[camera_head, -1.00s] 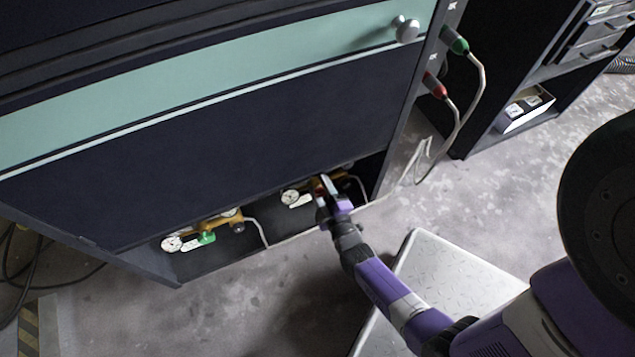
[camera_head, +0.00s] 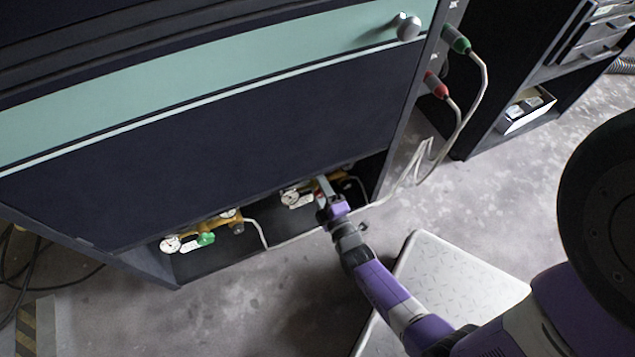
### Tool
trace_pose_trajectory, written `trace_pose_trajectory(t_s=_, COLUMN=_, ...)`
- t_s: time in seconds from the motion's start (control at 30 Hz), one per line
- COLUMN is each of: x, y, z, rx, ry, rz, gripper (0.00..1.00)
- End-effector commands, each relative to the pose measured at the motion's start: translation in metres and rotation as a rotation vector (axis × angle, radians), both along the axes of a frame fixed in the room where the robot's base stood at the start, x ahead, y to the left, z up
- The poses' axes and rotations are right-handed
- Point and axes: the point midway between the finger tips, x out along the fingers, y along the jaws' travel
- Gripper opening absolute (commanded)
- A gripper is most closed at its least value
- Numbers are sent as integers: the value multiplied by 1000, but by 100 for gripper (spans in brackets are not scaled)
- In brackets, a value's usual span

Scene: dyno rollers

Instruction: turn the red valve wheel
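The red valve wheel shows only as a small reddish patch (camera_head: 318,194) beside my gripper's fingers, in the low opening of the dark cabinet. Most of it is hidden by my gripper. It belongs to a brass valve assembly (camera_head: 339,178) with a round white gauge (camera_head: 290,197) on its left. My gripper (camera_head: 323,187) reaches into the opening from the front, its fingers at the valve. The fingers are too small and overlapped to tell whether they are open or closed on the wheel.
A second brass valve with a green wheel (camera_head: 206,239) and gauges sits to the left in the same opening. The cabinet's dark front panel (camera_head: 220,150) hangs just above my gripper. A metal tread-plate step (camera_head: 450,275) stands on the floor beside my arm. Grey hoses run right.

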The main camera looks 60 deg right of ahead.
Motion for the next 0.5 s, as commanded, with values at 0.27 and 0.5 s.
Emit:
trace_pose_trajectory(t_s=0.27, x=-1, y=1, z=-1, rx=2, ry=2, rz=1, gripper=65)
trace_pose_trajectory(t_s=0.5, x=-1, y=1, z=-1, rx=2, ry=1, rz=0, gripper=65)
